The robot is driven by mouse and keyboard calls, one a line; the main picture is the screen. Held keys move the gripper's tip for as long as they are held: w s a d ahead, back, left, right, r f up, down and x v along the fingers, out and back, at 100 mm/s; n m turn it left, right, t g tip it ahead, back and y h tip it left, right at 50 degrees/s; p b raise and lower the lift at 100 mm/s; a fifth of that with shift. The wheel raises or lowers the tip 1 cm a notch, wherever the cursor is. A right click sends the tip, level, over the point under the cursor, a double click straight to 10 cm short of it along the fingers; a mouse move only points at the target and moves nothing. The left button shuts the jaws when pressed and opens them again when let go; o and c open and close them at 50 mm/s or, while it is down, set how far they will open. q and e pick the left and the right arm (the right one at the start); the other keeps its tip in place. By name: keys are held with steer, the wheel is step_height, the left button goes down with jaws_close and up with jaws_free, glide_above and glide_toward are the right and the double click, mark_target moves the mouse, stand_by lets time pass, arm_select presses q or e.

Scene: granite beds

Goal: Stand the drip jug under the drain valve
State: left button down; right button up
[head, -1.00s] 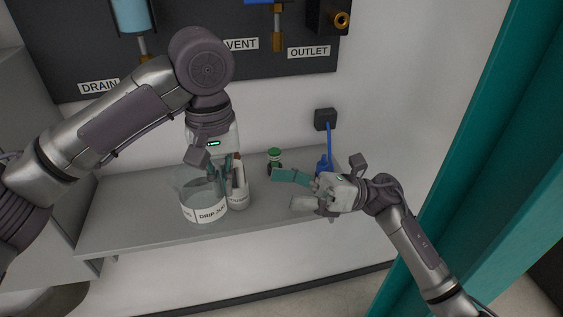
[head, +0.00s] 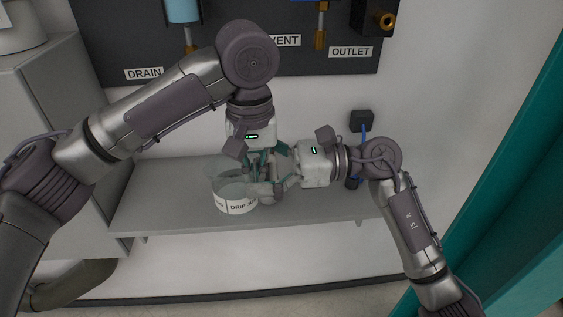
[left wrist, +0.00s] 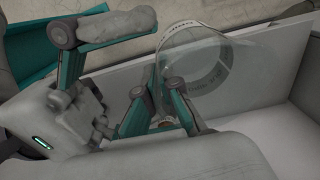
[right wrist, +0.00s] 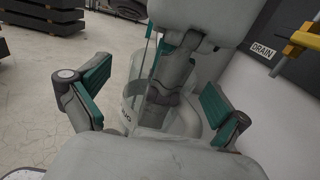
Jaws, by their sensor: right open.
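The clear drip jug (head: 236,207) with a white label stands on the grey shelf. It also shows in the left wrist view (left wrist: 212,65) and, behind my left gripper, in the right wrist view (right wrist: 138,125). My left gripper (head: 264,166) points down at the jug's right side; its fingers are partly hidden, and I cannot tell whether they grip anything. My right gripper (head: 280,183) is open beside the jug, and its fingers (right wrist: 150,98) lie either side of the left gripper. The brass drain valve (head: 190,46) hangs above the DRAIN sign, back left.
The grey shelf (head: 150,210) has bare room left of the jug. A grey cabinet (head: 60,130) stands at left, and a teal post (head: 500,190) at right.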

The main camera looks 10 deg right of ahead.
steer(key=shift+a, duration=0.8)
arm_select(q)
steer(key=shift+d, duration=0.1)
arm_select(e)
steer(key=shift+c, duration=0.3)
arm_select(q)
steer(key=shift+w, duration=0.1)
arm_select(e)
steer(key=shift+s, duration=0.1)
steer(key=c, duration=1)
arm_select(q)
steer(key=c, duration=1.3)
jaws_free()
arm_select(e)
steer(key=shift+s+a, duration=0.1)
steer(key=shift+s, duration=0.05)
steer(key=shift+c, duration=0.9)
arm_select(q)
steer(key=shift+o, duration=0.3)
